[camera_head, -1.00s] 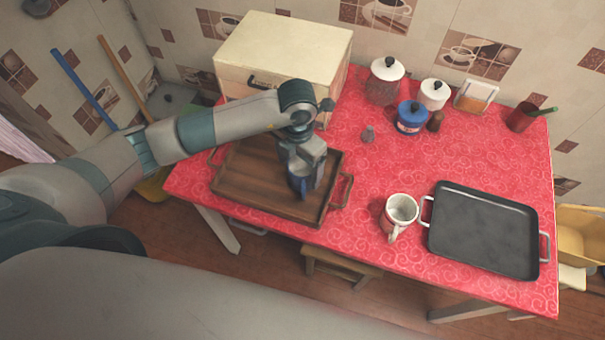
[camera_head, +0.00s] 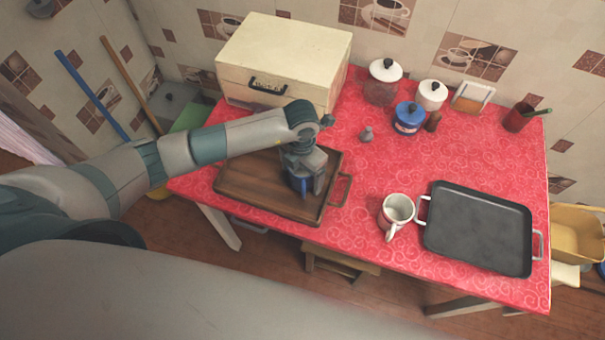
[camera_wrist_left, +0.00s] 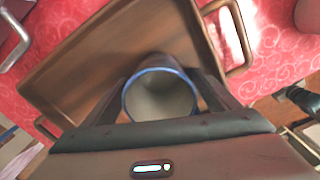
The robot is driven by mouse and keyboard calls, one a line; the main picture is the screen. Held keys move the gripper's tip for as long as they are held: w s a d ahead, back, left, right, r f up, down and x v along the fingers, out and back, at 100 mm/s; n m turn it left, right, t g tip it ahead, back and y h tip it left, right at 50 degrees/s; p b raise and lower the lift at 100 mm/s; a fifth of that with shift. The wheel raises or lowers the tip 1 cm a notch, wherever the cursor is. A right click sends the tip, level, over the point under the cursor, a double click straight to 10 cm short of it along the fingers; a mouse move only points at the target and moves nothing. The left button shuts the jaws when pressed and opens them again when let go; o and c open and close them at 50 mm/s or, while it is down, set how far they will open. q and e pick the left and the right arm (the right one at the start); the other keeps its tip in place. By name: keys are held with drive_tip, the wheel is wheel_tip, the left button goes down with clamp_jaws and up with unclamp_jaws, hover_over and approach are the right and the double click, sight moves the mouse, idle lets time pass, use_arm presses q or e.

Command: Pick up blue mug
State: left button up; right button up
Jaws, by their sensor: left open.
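The blue mug (camera_wrist_left: 160,97) stands on the brown wooden tray (camera_wrist_left: 80,75), its blue rim and pale inside facing the left wrist camera. In the head view the mug (camera_head: 298,184) is partly hidden by my left gripper (camera_head: 305,185), and the tray (camera_head: 248,180) lies at the left of the table. My left gripper (camera_wrist_left: 163,95) points down with its open fingers on either side of the mug. Whether the fingers touch it is not clear. My right gripper is not in view.
A white mug (camera_head: 397,212) and a dark pan (camera_head: 480,228) stand right of the tray. A cream box (camera_head: 285,60) stands behind it. The red tablecloth (camera_head: 345,235) is bare between tray and white mug.

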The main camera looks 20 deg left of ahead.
use_arm(q)
drive_tip(key=c, duration=1.4)
drive_tip(key=shift+o, duration=0.2)
drive_tip(key=shift+r, duration=0.1)
drive_tip(key=shift+r+b, duration=0.35)
drive_tip(key=shift+r, duration=0.05)
drive_tip(key=r+b, duration=0.1)
drive_tip(key=r, duration=0.2)
drive_tip(key=shift+w+d+r+b, duration=0.1)
drive_tip(key=shift+d+b, duration=0.25)
drive_tip(key=shift+b, duration=0.05)
drive_tip(key=w+d+r+b, duration=0.1)
drive_tip(key=d+r+b, duration=0.3)
drive_tip(key=d+r, duration=0.3)
drive_tip(key=shift+w+d, duration=0.3)
drive_tip(key=shift+d, duration=1.65)
